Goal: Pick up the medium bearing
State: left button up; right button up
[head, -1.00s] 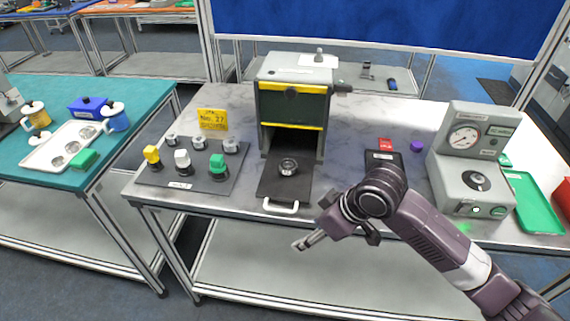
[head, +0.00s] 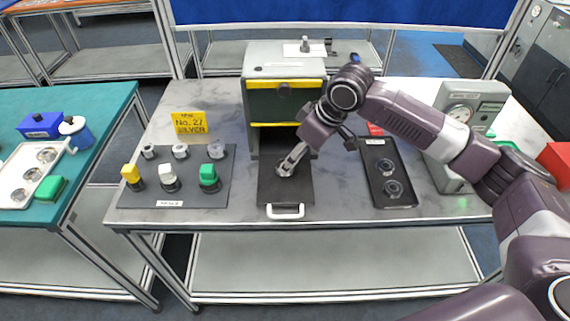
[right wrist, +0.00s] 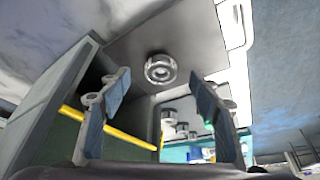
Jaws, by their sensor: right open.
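A silver ring-shaped bearing (right wrist: 160,68) lies on the dark pull-out plate (head: 270,192) in front of the yellow-edged machine. In the right wrist view it sits between and beyond my open fingertips, and they do not appear to touch it. In the head view my right gripper (head: 289,162) is over the plate and mostly covers the bearing. The right gripper (right wrist: 158,85) is open and empty. My left gripper is not in view. The frames do not label any bearing's size.
The machine (head: 285,85) stands just behind the plate. A black tray (head: 375,160) with two dark rings lies to the right, near a gauge device (head: 462,100). A dark mat (head: 222,187) with several bearings and coloured-top parts lies to the left, before a yellow sign (head: 188,125).

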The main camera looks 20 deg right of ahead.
jog(key=shift+w+a+f+p, duration=0.15)
jog(key=shift+w+a+f, duration=0.25)
jog(key=shift+f, duration=0.25)
jog(key=shift+w+a+f+p, duration=0.15)
jog(key=shift+w+a+f, duration=0.2)
jog(key=shift+f, duration=0.7)
jog(key=c, duration=1.2)
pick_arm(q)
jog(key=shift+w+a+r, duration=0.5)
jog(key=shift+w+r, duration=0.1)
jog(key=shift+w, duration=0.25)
pick_arm(e)
jog(key=shift+c, duration=0.8)
jog(key=shift+w+r, duration=0.1)
